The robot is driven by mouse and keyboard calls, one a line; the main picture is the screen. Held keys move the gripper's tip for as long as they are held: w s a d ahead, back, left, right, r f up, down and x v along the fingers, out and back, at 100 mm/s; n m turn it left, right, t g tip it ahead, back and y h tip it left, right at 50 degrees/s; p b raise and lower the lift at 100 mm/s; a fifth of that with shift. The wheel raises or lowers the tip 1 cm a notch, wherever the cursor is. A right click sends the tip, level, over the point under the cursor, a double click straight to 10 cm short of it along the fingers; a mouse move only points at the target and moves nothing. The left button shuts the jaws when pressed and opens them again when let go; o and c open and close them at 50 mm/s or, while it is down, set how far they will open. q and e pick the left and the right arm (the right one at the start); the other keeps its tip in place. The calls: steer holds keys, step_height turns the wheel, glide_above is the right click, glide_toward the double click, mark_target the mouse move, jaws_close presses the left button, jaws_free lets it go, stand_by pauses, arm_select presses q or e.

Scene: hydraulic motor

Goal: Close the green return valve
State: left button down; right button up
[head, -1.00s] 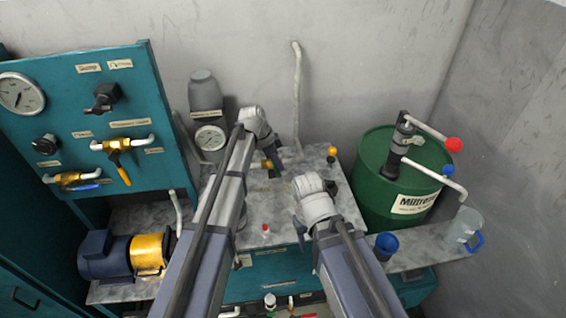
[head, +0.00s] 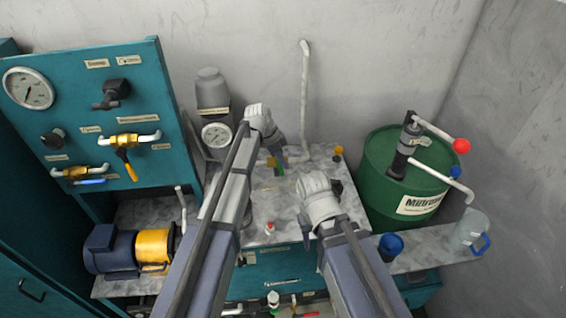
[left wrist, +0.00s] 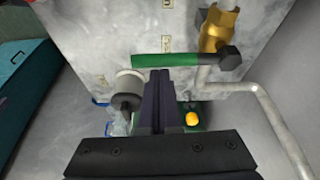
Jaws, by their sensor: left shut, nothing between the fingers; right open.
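The return valve has a brass body (left wrist: 220,30) and a long green handle (left wrist: 190,62) that lies across the left wrist view. My left gripper (left wrist: 158,76) is shut and empty, its tips right beside the handle near its middle. I cannot tell whether they touch it. In the head view my left gripper (head: 281,162) is over the bench top beside the wall pipe, and it hides much of the valve. My right gripper (head: 308,238) is open and empty over the front of the bench; its fingers are partly hidden by its own wrist.
A bent grey pipe (head: 304,100) rises on the wall close to the valve. A yellow knob (head: 338,150) stands on the bench. A green drum (head: 375,170) with a hand pump, a blue cup (head: 390,246) and a clear jug (head: 468,232) are on the right. A teal panel (head: 90,105) stands left.

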arm_select(q)
step_height(320, 180, up, 10)
steer(key=p, duration=1)
steer(key=shift+d, duration=0.1)
steer(key=s+f+n+y+b, duration=0.2)
steer(key=s+f+n+b, duration=0.2)
steer(key=s, duration=1)
steer(key=s+a+f+n+g+y+b, duration=0.1)
steer(key=s+f+n+y+b, duration=0.2)
steer(key=s, duration=1.1)
step_height(320, 180, down, 4)
steer(key=n+b, duration=0.2)
steer(key=n, duration=0.2)
steer(key=shift+s+a+r+b, duration=0.15)
steer(key=shift+a+b, duration=0.05)
steer(key=shift+b, duration=0.1)
